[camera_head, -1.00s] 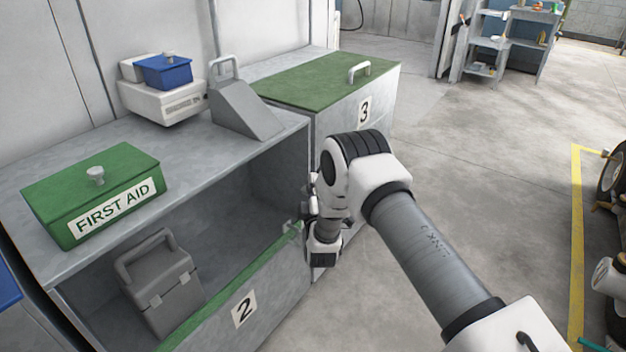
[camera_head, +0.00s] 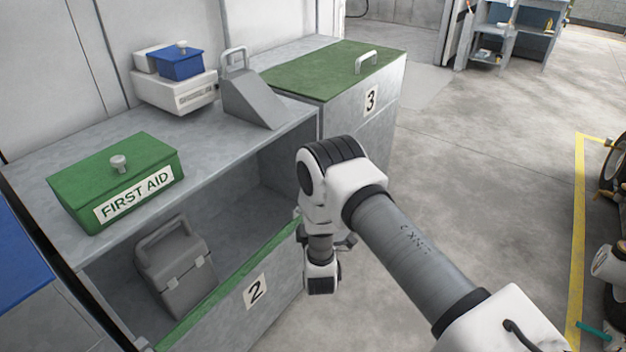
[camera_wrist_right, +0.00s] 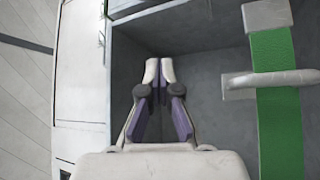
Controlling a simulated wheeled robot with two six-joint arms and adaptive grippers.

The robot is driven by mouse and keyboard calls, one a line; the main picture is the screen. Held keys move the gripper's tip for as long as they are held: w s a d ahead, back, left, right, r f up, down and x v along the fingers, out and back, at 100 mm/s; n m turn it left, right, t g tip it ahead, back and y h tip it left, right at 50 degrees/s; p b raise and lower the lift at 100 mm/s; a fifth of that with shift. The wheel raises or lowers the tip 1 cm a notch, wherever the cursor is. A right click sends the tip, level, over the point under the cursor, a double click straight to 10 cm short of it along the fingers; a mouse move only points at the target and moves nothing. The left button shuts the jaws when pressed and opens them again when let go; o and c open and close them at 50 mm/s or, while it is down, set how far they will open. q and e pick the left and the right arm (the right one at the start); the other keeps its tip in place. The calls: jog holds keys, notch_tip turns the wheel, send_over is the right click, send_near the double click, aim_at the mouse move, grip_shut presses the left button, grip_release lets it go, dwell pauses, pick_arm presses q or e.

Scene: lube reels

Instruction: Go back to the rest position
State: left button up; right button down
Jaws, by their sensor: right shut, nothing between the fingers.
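My right arm comes in from the right in the head view. Its wrist (camera_head: 322,270) hangs in front of the right end of the open compartment marked 2 (camera_head: 256,291). The fingers are mostly hidden behind the wrist there. In the right wrist view my right gripper (camera_wrist_right: 159,68) has its fingertips together, with nothing between them. A green strip (camera_wrist_right: 275,110) with a grey handle (camera_wrist_right: 272,80) lies to the right of the fingers, apart from them. My left gripper is not in view.
A grey toolbox (camera_head: 176,265) stands inside the open compartment. On top are a green first aid box (camera_head: 117,180), a blue box (camera_head: 172,63) and a grey wedge-shaped block (camera_head: 252,100). A green-lidded cabinet marked 3 (camera_head: 330,72) stands beyond. Open floor (camera_head: 480,180) lies right.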

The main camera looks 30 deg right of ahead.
jog(key=shift+s+a, duration=0.4)
jog(key=s+a+f+m+g+y, duration=0.1)
jog(key=s+a+f+g+y, duration=0.25)
jog(key=s+f, duration=0.4)
jog(key=s+a+f+m+g+y, duration=0.1)
jog(key=s+a+f+g+y, duration=0.3)
jog(key=s+f, duration=0.35)
jog(key=s+a+f+m+g+y, duration=0.15)
jog(key=s+m+g, duration=0.35)
jog(key=s, duration=0.6)
jog(key=s+a+f+m+g+y, duration=0.1)
jog(key=s+a+f+m+g, duration=0.1)
jog(key=s+g, duration=0.65)
notch_tip(320, 180, up, 21)
jog(key=s+t+p, duration=0.2)
jog(key=p, duration=1.9)
jog(key=shift+s, duration=0.3)
